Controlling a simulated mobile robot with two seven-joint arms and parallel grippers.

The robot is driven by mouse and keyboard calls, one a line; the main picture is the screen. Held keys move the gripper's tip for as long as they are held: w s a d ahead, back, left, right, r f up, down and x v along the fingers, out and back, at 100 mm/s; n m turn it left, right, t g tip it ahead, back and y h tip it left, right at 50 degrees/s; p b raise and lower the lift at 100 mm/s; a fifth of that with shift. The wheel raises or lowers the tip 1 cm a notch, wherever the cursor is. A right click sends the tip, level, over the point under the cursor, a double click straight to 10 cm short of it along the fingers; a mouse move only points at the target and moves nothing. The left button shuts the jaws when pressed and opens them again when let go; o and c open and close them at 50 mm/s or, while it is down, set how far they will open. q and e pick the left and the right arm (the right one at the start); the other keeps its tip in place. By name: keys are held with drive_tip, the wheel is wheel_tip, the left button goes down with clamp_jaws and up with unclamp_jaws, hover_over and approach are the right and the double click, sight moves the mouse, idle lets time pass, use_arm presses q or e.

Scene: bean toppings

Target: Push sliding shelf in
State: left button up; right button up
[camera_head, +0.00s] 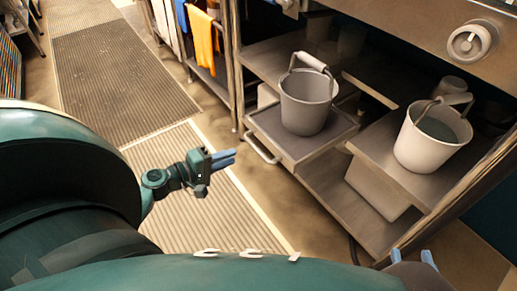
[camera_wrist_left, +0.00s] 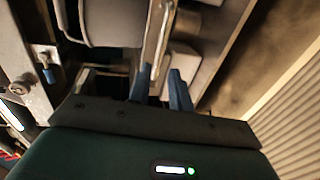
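The sliding shelf (camera_head: 340,127) is a grey metal tray, pulled out of the steel unit, with a bar handle (camera_head: 262,148) on its front. A grey bucket (camera_head: 306,100) stands upright on it. My left gripper (camera_head: 229,158) is in front of the shelf, to the left of the handle and apart from it. In the left wrist view its blue fingers (camera_wrist_left: 160,88) are spread with an empty gap, and a light metal edge shows beyond them. My right gripper (camera_head: 412,257) shows only its two separated blue fingertips at the bottom right, with nothing visible between them.
A white bucket (camera_head: 432,140) stands on the neighbouring shelf at right. A bare lower shelf (camera_head: 345,205) lies below the sliding shelf. A knob (camera_head: 471,42) is above. Orange cloth (camera_head: 203,42) hangs at the back. Ribbed mats (camera_head: 120,75) cover clear floor at left.

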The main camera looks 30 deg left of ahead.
sight(254, 149)
use_arm(q)
drive_tip(key=x, duration=1)
drive_tip(key=shift+d+b, duration=0.15)
drive_tip(key=shift+b, duration=0.2)
clamp_jaws()
